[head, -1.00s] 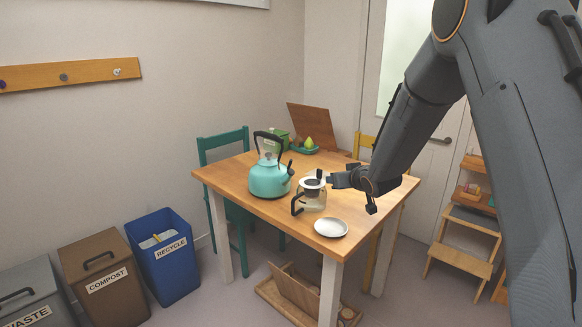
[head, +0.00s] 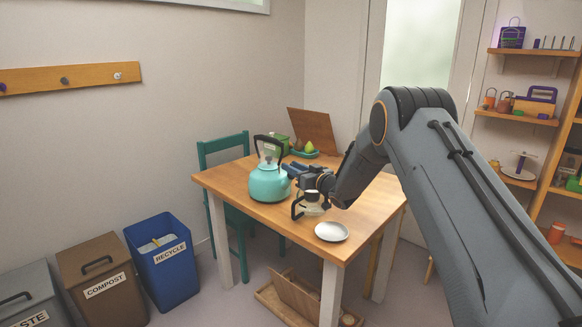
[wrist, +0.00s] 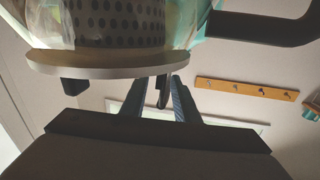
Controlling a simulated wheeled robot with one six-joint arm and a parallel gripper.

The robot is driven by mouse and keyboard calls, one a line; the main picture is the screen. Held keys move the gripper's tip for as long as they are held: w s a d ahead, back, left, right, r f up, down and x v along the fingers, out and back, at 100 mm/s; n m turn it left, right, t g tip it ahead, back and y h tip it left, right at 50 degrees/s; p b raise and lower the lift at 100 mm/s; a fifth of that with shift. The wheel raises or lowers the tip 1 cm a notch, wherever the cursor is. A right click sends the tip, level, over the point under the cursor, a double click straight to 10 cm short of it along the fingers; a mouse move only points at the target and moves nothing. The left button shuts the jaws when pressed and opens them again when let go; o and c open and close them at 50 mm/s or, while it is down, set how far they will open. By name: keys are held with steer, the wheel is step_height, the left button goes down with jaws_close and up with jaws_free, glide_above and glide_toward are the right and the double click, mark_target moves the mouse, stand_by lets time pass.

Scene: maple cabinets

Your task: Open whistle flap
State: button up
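A teal kettle (head: 268,183) with a tall black handle stands on the wooden table. My gripper (head: 291,170) is at its right side, by the spout, and hides the spout end and its whistle flap. In the wrist view my two bluish fingers (wrist: 170,88) stand apart, with a small dark piece (wrist: 163,92) between them that may be part of the flap. The fingertips are partly hidden behind a pale round lid there. I cannot tell whether the fingers touch the flap.
A glass teapot (head: 313,206) with a black handle stands just under my gripper; its perforated strainer (wrist: 115,22) fills the wrist view's top. A white saucer (head: 331,231) lies near the table's front corner. A green tray (head: 305,153) holds fruit behind.

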steer(key=shift+w+a, duration=0.45)
steer(key=shift+w, duration=0.1)
jaws_close()
steer(key=shift+a+r+g+h+p, duration=0.2)
steer(key=shift+g+h+p, duration=0.2)
steer(key=shift+g, duration=0.1)
steer(key=shift+w+a+n+g+h+p, duration=0.2)
steer(key=shift+n+g+h+p, duration=0.1)
steer(key=shift+g+h, duration=0.1)
steer(key=shift+f+h, duration=0.1)
steer(key=shift+h, duration=0.2)
jaws_free()
